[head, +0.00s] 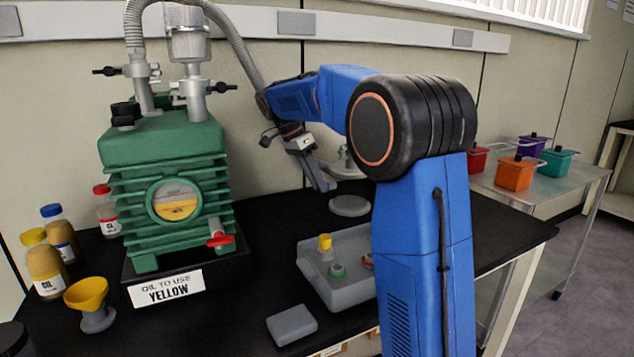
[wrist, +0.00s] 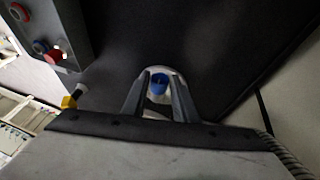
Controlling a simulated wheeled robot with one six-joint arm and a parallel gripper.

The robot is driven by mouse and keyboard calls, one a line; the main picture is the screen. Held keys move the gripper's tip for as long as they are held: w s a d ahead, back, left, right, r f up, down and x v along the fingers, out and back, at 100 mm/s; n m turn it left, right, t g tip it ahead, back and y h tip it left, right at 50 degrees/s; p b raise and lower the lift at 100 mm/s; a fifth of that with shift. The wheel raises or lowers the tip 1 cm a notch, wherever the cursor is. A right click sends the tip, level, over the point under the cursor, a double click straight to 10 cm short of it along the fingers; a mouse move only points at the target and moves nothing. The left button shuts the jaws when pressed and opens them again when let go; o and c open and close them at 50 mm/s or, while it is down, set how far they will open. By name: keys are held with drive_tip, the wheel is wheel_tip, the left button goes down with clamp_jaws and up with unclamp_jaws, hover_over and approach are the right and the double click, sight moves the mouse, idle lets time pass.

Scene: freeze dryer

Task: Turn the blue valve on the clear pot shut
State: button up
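The blue valve (wrist: 159,83) shows in the wrist view, ahead of and between the fingers of my gripper (wrist: 161,92). A pale round surface around the valve looks like part of the clear pot (wrist: 155,70). The two fingers stand apart with a gap between them, and I cannot tell whether either touches the valve. In the head view my gripper (head: 322,180) points down over the back of the black bench. A pale fitting (head: 345,166) and a flat round disc (head: 349,206) are close to its right. The blue valve cannot be made out in the head view.
A green pump (head: 165,160) with a red tap stands left of my gripper. A grey box (head: 345,285) with coloured knobs sits in front, beside a small grey block (head: 291,325). Bottles and a yellow funnel (head: 87,295) are at the far left. Coloured pots stand on a side table.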

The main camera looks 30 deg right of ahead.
drive_tip(key=shift+o, duration=1.2)
drive_tip(key=v, duration=1.2)
